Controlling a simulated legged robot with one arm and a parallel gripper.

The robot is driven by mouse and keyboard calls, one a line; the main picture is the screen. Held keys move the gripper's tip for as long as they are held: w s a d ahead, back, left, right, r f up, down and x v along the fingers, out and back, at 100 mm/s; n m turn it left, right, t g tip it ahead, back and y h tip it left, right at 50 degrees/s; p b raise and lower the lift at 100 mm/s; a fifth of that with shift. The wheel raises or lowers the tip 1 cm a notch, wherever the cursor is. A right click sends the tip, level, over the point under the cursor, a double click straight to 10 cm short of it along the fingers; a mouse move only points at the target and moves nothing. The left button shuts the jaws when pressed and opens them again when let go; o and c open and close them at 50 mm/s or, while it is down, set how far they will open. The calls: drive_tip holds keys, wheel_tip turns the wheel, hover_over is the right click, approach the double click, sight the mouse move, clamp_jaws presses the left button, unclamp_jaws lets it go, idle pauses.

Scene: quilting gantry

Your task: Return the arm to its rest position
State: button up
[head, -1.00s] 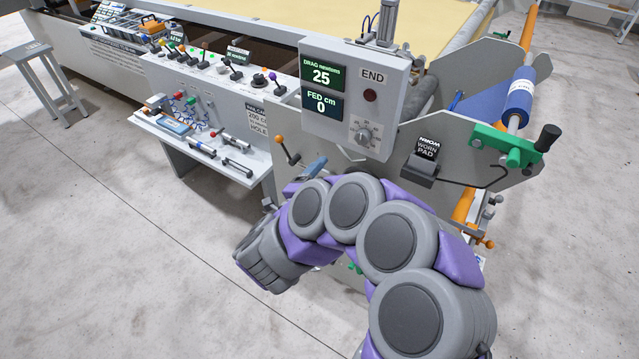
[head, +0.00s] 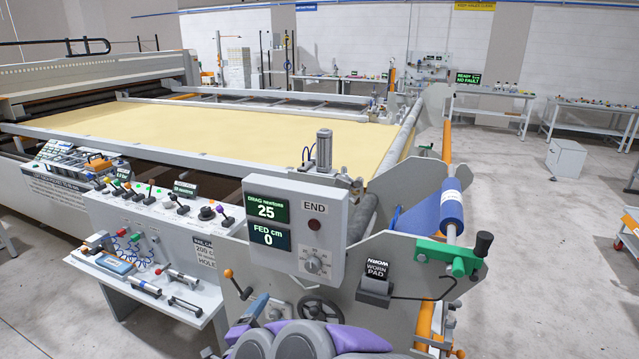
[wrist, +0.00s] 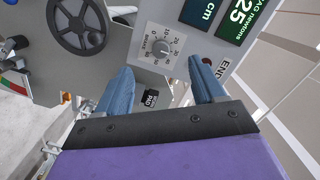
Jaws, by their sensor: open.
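My gripper (wrist: 162,88) is open in the wrist view, its two blue fingers apart with nothing between them. Beyond the fingers is the grey control box (wrist: 135,40) with its dial (wrist: 160,49). In the head view my purple and grey arm (head: 305,342) is folded low at the bottom edge, in front of the machine's end plate. A blue finger of my gripper (head: 257,307) shows just left of the handwheel; the rest of the gripper is hidden. Whether anything touches the machine cannot be told.
The control box (head: 292,232) reads drag 25 and fed 0. The handwheel (head: 320,310), an orange-knobbed lever (head: 237,285) and the worn pad block (head: 375,285) are close to my arm. A tool shelf (head: 150,283) juts out at left. Floor (head: 535,290) at right is clear.

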drive_tip(key=w+a+r+n+g+y, duration=0.2)
drive_tip(key=a+r+n+g+y, duration=0.15)
drive_tip(key=r+n+y, duration=0.35)
drive_tip(key=s+d+r+n+g+y, duration=0.1)
drive_tip(key=s+n+g+y, duration=0.25)
drive_tip(key=s+y, duration=0.2)
drive_tip(key=s+d+f+n+g+h, duration=0.2)
drive_tip(key=s+d+g+h, duration=0.2)
drive_tip(key=s+d, duration=1.1)
drive_tip(key=s+d+f+n+g+h, duration=0.2)
drive_tip(key=s+d+g, duration=0.5)
drive_tip(key=s+d, duration=0.7)
drive_tip(key=shift+s+d+f+n+h, duration=0.35)
drive_tip(key=shift+s+f+h, duration=0.3)
drive_tip(key=shift+s+h, duration=0.5)
